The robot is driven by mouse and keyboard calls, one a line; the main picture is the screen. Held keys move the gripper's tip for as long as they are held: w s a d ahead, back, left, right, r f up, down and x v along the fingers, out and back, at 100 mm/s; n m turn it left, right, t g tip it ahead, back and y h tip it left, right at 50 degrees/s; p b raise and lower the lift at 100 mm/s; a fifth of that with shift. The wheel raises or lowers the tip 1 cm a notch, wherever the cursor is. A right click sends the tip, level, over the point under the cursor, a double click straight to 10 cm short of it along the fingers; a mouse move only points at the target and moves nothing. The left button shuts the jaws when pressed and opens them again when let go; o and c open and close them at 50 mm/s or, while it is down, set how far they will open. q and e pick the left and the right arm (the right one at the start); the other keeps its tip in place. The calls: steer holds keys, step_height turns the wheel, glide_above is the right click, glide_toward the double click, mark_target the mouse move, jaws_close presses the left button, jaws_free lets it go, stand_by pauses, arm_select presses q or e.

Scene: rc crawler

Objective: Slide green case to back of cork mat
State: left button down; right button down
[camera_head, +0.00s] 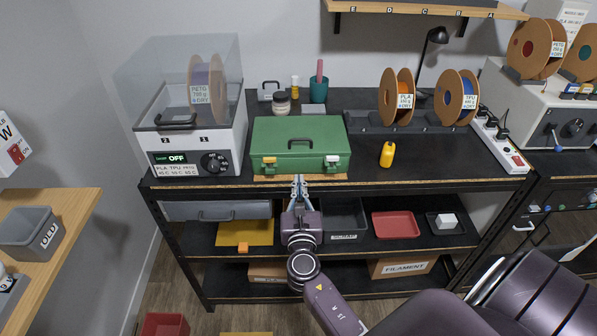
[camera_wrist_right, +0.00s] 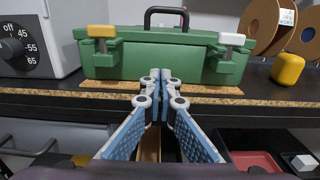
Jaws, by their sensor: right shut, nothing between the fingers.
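The green case (camera_head: 300,145) stands closed on the black workbench, with a dark handle, one yellow latch and one white latch on its front. The cork mat (camera_head: 262,178) shows only as a thin strip along the case's front bottom edge; the case hides the rest. The right wrist view shows the case (camera_wrist_right: 165,68) and the mat strip (camera_wrist_right: 205,88) straight ahead. My right gripper (camera_head: 299,182) is shut and empty, its fingertips just in front of the case's lower front. In the right wrist view the fingertips (camera_wrist_right: 161,76) overlap the case front; contact cannot be told. My left gripper is not in view.
A filament dryer (camera_head: 195,140) stands left of the case. A yellow bottle (camera_head: 387,155) and filament spools (camera_head: 397,97) are to the right. A jar (camera_head: 281,103) and a teal cup (camera_head: 319,90) stand behind the case. Shelves with trays are below the bench.

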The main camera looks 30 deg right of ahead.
mark_target(298, 168)
steer(key=shift+x, duration=1.75)
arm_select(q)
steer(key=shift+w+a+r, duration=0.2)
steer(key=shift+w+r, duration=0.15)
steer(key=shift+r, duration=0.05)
